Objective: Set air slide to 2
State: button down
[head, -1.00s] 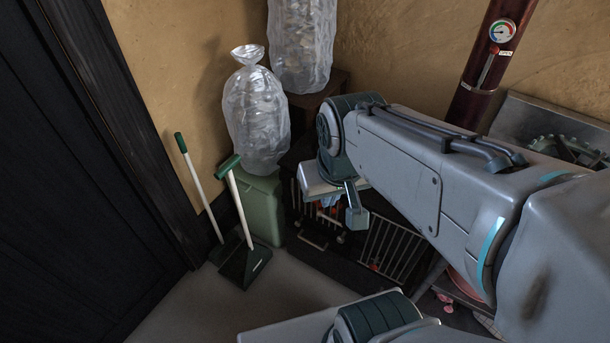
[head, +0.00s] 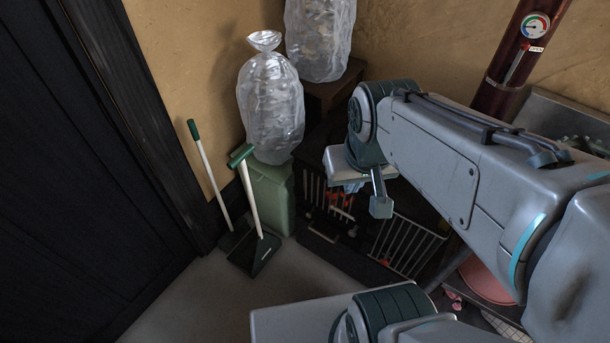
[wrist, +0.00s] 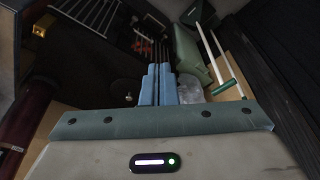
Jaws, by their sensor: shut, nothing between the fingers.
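The dark stove (head: 318,240) stands low in the corner, with barred grilles and red-orange bits behind the bars. I cannot make out an air slide or its numbers on it; my arm covers part of its front. My gripper shows in the wrist view (wrist: 159,68) with its two blue fingers together, shut and empty. Dark bars and the floor lie beyond the fingertips. In the head view my wrist hangs in front of the stove, and the fingers are mostly hidden.
A dark red pipe (head: 500,92) with a round gauge (head: 536,26) and a small "OPEN" label rises at the right. A green canister (head: 270,192), a filled clear bag (head: 272,105) and a dustpan (head: 250,255) stand left of the stove. A dark door (head: 70,170) fills the left.

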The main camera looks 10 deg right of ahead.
aim_at(309, 215)
jog(key=k, duration=0.5)
jog(key=u, duration=1.05)
jog(key=i, duration=0.7)
jog(key=z, duration=0.3)
